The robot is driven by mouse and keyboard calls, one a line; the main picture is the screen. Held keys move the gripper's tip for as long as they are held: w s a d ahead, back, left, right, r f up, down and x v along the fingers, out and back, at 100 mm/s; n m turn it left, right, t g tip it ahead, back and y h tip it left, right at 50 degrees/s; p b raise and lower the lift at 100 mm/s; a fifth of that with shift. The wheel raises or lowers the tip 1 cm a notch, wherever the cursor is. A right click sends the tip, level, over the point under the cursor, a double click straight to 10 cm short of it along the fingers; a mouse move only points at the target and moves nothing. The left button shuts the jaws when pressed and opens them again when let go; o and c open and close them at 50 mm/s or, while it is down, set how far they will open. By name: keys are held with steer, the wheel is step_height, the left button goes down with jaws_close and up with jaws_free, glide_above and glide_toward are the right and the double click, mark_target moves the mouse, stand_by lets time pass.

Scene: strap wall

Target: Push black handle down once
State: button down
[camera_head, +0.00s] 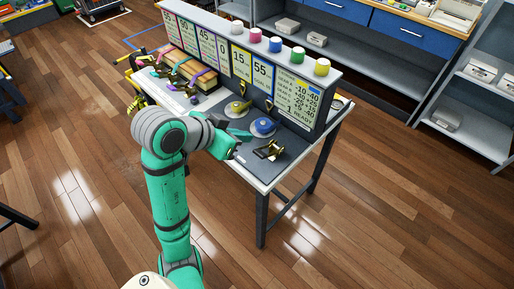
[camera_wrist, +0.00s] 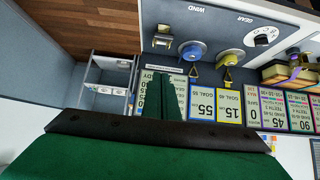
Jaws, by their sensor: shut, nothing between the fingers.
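A small brass ratchet-like device with dark parts (camera_head: 269,150) sits on the grey right end of the bench. It also shows in the wrist view (camera_wrist: 162,40), at the top left of centre. A separate black handle is too small to make out clearly. My gripper (camera_head: 241,134) is above the bench, left of and a little behind the brass device in the head view, apart from it. In the wrist view its green fingers (camera_wrist: 161,97) are together and empty, and the device lies beyond them.
A blue spool (camera_head: 263,127) and a yellow spool (camera_head: 237,107) sit beside the device. An upright panel with number cards (camera_head: 241,62) backs the bench, with several coloured cups on top. Strapped wooden blocks (camera_head: 185,65) fill the left end. Floor in front is clear.

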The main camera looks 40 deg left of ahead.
glide_above(257, 155)
steer(key=w, duration=0.2)
step_height(257, 155, down, 8)
steer(key=shift+s+d+r, duration=0.1)
steer(key=shift+s+r, duration=0.05)
steer(key=shift+r, duration=0.1)
steer(key=shift+s+f, duration=0.6)
steer(key=shift+f, duration=0.3)
steer(key=shift+s+f, duration=0.25)
steer(key=shift+f, duration=0.3)
